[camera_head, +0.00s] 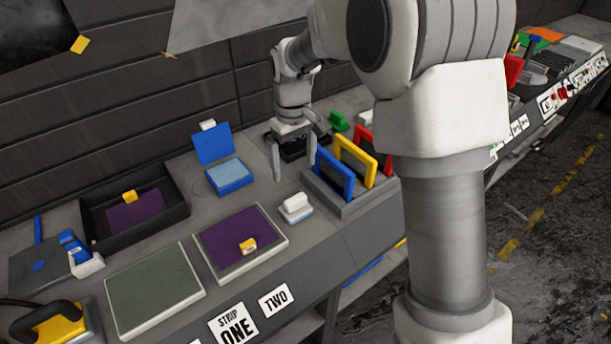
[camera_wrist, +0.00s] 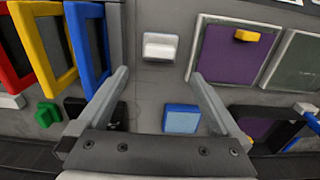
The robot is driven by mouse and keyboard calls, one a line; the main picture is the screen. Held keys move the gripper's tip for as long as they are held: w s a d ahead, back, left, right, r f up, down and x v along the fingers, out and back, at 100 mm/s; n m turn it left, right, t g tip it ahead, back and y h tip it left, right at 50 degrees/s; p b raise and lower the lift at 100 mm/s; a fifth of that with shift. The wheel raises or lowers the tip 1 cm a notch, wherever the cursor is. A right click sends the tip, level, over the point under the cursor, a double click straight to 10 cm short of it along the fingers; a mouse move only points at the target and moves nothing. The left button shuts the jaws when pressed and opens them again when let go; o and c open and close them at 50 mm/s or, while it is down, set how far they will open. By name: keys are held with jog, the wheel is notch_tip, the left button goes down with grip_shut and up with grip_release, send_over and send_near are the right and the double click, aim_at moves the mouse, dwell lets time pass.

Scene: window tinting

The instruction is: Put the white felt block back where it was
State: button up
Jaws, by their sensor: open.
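The white felt block (camera_head: 296,203) stands on the counter between the framed purple panel and the rack of coloured frames. It has a raised white top on a wider pale base; I cannot tell whether that base is part of it or a separate holder. In the wrist view the white block (camera_wrist: 160,46) is beyond the fingertips, roughly centred between them. My gripper (camera_head: 292,170) is open and empty, pointing down above the counter, behind the block and apart from it. The open fingers also show in the wrist view (camera_wrist: 160,76).
A rack (camera_head: 348,208) holds blue, yellow and red frames to the right. An open blue box (camera_head: 231,178) with a light blue pad is at the left of the gripper. A purple panel (camera_head: 225,237) carries a yellow block. A dark tray (camera_head: 94,212) stands further left. Bare counter surrounds the block.

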jog(key=s+d+r+m+t, duration=0.1)
jog(key=s+d+r+m, duration=0.1)
jog(key=s+d+r, duration=0.45)
jog(key=s+d+r+m+t, duration=0.2)
jog(key=s+d+r, duration=0.1)
jog(key=s, duration=0.6)
jog(key=s+d+r+m+t, duration=0.2)
jog(key=s+d+r, duration=0.1)
jog(key=s, duration=0.6)
jog(key=shift+s+d+r+m+t, duration=0.3)
jog(key=shift+d+r+m, duration=0.1)
jog(key=shift+d, duration=0.5)
jog(key=shift+w, duration=0.1)
